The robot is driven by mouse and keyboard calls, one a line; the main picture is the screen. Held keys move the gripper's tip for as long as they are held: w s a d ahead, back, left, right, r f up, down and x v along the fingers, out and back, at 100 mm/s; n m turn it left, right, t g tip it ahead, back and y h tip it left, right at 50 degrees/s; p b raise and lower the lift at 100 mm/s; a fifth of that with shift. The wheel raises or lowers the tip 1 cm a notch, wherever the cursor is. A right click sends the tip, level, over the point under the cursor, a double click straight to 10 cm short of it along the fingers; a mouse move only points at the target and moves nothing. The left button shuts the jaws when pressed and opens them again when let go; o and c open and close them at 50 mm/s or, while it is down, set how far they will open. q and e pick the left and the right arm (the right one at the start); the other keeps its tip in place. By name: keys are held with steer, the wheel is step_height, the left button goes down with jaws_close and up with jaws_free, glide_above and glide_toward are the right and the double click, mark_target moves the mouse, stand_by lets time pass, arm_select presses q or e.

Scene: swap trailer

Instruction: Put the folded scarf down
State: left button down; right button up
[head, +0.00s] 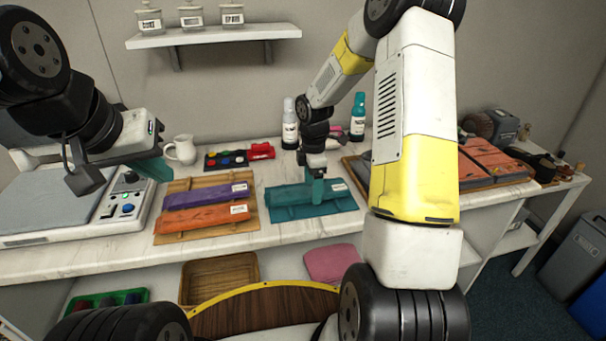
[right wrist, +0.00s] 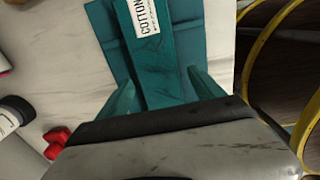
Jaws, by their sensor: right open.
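The folded teal scarf (head: 287,197) lies on a flat teal sheet (head: 325,208) on the white counter, right of the wooden board. My right gripper (head: 317,188) is low over the scarf. In the right wrist view its open fingers (right wrist: 164,88) stand on either side of the scarf (right wrist: 158,62), with a gap showing at the right finger. A white label reading COTTON is on the scarf. My left gripper (head: 155,167) is above the counter at the left, near the white machine. Its jaw opening cannot be made out.
A wooden board (head: 163,225) holds a purple and an orange folded scarf. A white machine (head: 50,210) stands at the left, a white jug (head: 181,149) behind. Bottles (head: 357,116) stand at the back. A tray with orange cloth (head: 495,160) is at the right. Bare counter (head: 262,231) shows in front.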

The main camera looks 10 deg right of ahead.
steer(key=s+r+m+t, duration=0.1)
steer(key=s+r+m, duration=0.15)
steer(key=r, duration=0.75)
steer(key=s+r+m+t, duration=0.15)
steer(key=s+r, duration=0.25)
steer(key=r, duration=0.6)
steer(key=s+a+r+m+t+y, duration=0.1)
steer(key=s+r+m+t, duration=0.1)
steer(key=s+m, duration=0.5)
steer(key=s+a+r+m+t+y, duration=0.1)
steer(key=s+r+m, duration=0.3)
steer(key=s, duration=0.6)
steer(key=m, duration=0.2)
steer(key=shift+s+m+t, duration=0.35)
steer(key=shift+s+m, duration=0.05)
steer(key=shift+a+r, duration=0.1)
